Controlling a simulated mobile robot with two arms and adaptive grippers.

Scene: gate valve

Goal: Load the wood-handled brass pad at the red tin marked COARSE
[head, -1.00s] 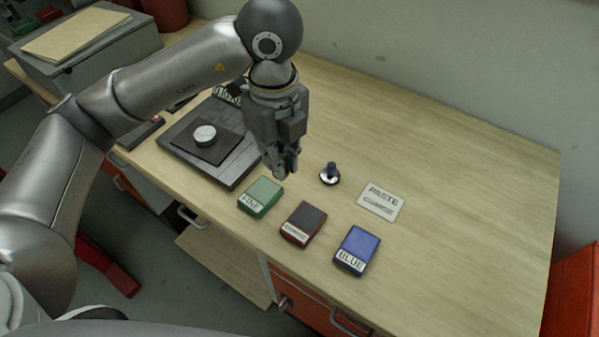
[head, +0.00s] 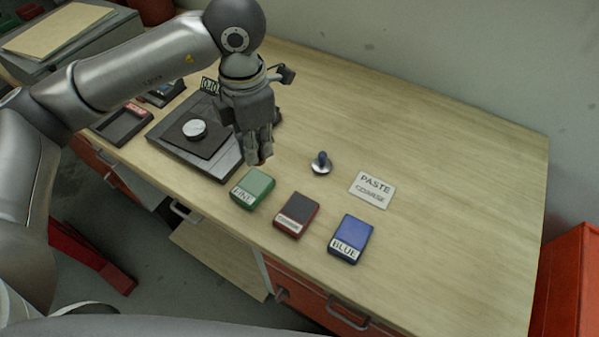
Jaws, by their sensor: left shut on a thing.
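The red tin (head: 296,215) marked COARSE sits in the middle of a row of tins near the table's front edge, its top dark. My left gripper (head: 257,158) is shut on a small brownish thing, apparently the wood-handled brass pad, which the fingers mostly hide. It hangs just behind the green tin (head: 253,188) marked FINE, up and left of the red tin. The blue tin (head: 351,239) marked BLUE is right of the red one. My right gripper is not in view.
A dark plate with a round metal piece (head: 195,129) and a black tray (head: 123,125) are at left. The table's right side is clear.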

